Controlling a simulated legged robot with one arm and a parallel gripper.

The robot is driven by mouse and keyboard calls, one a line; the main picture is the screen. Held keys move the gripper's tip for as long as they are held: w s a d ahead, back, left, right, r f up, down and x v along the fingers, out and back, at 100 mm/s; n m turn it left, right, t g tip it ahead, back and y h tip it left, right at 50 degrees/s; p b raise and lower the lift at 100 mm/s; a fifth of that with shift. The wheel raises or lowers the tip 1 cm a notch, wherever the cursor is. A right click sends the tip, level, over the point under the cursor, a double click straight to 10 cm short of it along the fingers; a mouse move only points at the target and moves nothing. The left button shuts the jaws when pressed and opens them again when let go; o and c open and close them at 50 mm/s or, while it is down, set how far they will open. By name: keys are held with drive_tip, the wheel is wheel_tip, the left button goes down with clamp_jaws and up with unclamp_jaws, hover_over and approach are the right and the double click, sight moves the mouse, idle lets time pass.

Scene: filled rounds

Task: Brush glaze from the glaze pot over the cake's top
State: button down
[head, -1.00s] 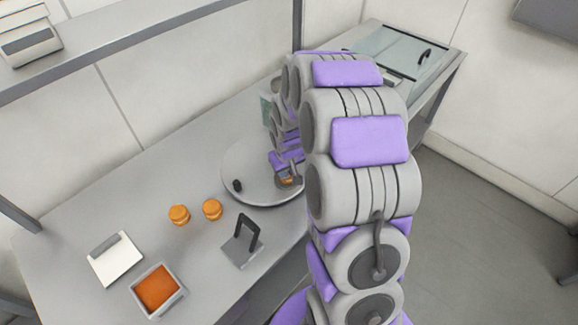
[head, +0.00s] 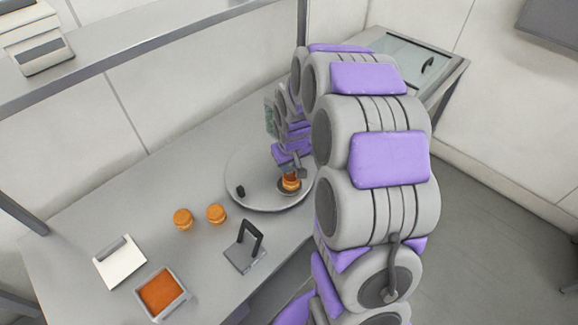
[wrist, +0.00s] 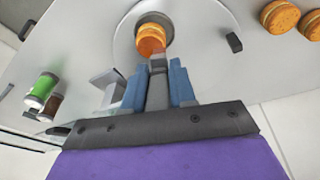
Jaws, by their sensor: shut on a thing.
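The orange cake (head: 291,184) sits on a small dark disc on the round grey turntable (head: 246,190). It also shows in the wrist view (wrist: 151,38). My gripper (wrist: 156,88) has blue fingers shut on a slim grey tool, seemingly the brush (wrist: 158,66). The tool's far end is at the cake's near edge in the wrist view; I cannot tell whether it touches. In the head view my gripper (head: 292,163) is just above the cake. I cannot surely pick out the glaze pot; a square grey container (head: 183,296) of orange-brown stuff stands front left.
Two orange rounds (head: 183,219) (head: 216,213) stand left of the turntable. A small black block (head: 240,191) is on its left edge. A black-handled grey plate (head: 245,258) and a white scraper-like piece (head: 120,262) lie nearer. Green (wrist: 42,90) and brown (wrist: 50,107) jars stand left in the wrist view.

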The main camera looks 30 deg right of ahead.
drive_tip(key=shift+r, duration=0.1)
drive_tip(key=shift+w+p+v, duration=0.15)
drive_tip(key=shift+p+v, duration=0.05)
drive_tip(key=shift+v, duration=0.5)
drive_tip(key=shift+w+p+v, duration=0.15)
drive_tip(key=shift+p+v, duration=0.05)
drive_tip(key=shift+v, duration=0.45)
